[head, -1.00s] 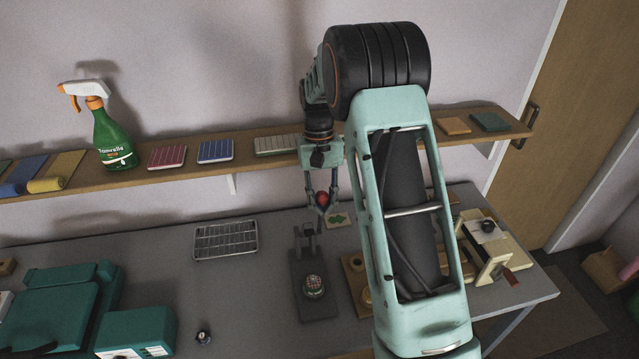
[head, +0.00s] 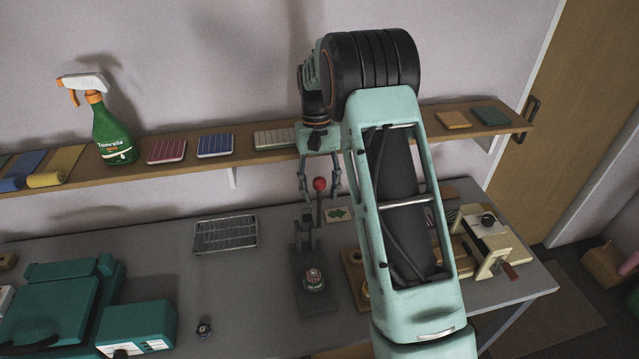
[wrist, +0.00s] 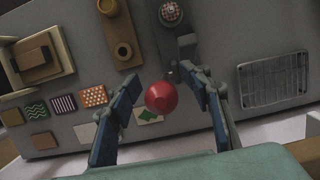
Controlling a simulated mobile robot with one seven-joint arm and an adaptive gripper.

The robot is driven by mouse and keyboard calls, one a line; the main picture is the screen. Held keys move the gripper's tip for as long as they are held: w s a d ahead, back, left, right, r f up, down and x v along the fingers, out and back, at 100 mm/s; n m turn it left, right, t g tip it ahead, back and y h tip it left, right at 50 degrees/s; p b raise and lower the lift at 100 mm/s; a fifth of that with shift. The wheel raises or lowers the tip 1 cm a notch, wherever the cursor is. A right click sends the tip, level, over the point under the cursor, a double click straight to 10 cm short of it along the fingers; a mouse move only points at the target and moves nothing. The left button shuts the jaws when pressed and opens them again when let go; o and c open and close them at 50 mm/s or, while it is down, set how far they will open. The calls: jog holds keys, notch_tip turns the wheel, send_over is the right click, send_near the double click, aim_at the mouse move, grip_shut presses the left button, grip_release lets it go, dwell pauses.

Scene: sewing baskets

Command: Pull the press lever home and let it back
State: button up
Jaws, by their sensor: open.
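The press (head: 300,262) stands on the grey table, a dark base with a short upright column and a round patterned piece (head: 314,280) at its front. Its lever rises at the back and ends in a red ball knob (head: 319,184). My gripper (head: 320,196) is open above the back of the press, with the knob between its fingers. In the wrist view the red knob (wrist: 161,97) sits between the two blue-padded fingers (wrist: 163,98), with a visible gap on each side. My arm does not hide the lever in the head view.
A wire rack (head: 225,235) lies left of the press. A wooden block with round posts (head: 354,268) stands close on its right, partly behind my arm. A shelf (head: 195,168) with a green spray bottle (head: 113,135) runs along the wall behind my gripper.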

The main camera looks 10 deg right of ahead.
jog(key=shift+v, duration=3.4)
jog(key=shift+r, duration=0.1)
